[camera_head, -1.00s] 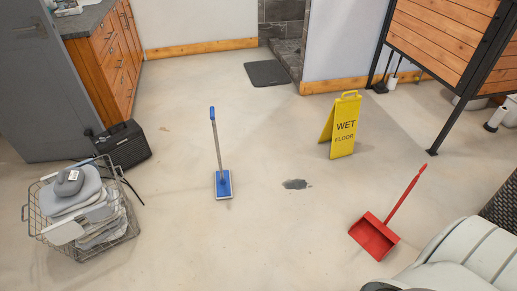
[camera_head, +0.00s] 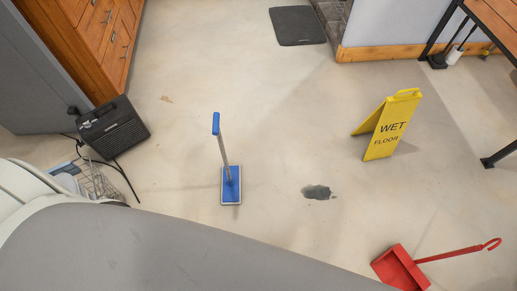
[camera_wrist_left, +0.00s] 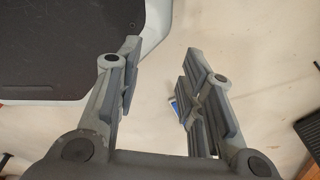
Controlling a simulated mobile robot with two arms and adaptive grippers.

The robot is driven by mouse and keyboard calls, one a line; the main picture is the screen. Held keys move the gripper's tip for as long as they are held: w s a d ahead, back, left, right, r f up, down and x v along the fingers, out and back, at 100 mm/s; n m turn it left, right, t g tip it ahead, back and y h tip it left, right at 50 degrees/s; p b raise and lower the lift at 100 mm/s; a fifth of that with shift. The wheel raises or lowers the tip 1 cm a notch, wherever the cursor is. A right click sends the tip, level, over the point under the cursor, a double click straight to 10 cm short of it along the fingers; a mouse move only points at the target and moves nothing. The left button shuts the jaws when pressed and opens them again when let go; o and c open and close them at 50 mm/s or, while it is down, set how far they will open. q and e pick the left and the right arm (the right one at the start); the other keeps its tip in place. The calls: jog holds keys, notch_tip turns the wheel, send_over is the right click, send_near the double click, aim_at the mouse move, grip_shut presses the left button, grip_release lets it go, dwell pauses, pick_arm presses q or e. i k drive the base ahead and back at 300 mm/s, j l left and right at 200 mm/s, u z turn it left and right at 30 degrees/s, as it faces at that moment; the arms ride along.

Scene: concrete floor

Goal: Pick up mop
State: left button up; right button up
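The mop (camera_head: 226,160) stands upright on the floor near the middle of the head view, with a blue-tipped grey handle and a flat blue head with a pale rim. In the left wrist view a small blue part of it (camera_wrist_left: 173,106) shows just behind the right finger. My left gripper (camera_wrist_left: 165,50) is open in that view, its two fingers apart with bare floor between them. It touches nothing I can see. A large grey and white arm part of mine fills the lower left of the head view. My right gripper is not in view.
A yellow wet floor sign (camera_head: 388,125) stands right of the mop, near a dark wet patch (camera_head: 318,192). A red dustpan (camera_head: 402,268) lies at the lower right. A black heater-like box (camera_head: 113,127) and a wire basket (camera_head: 97,183) are left.

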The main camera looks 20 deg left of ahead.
aim_at(230, 192)
jog(key=i+l+u, duration=0.15)
jog(key=i, duration=0.25)
jog(key=i+l+u, duration=0.2)
jog(key=i, duration=0.15)
jog(key=i+l+u, duration=0.15)
jog(key=i, duration=0.2)
jog(key=i+l+u, duration=0.1)
jog(key=u, duration=0.3)
jog(key=i+l+u, duration=0.2)
jog(key=u, duration=0.2)
jog(key=i+l+u, duration=0.25)
jog(key=u, duration=0.2)
jog(key=i+l+u, duration=0.15)
jog(key=u, duration=0.25)
jog(key=i+l+u, duration=0.1)
jog(key=l+u, duration=0.3)
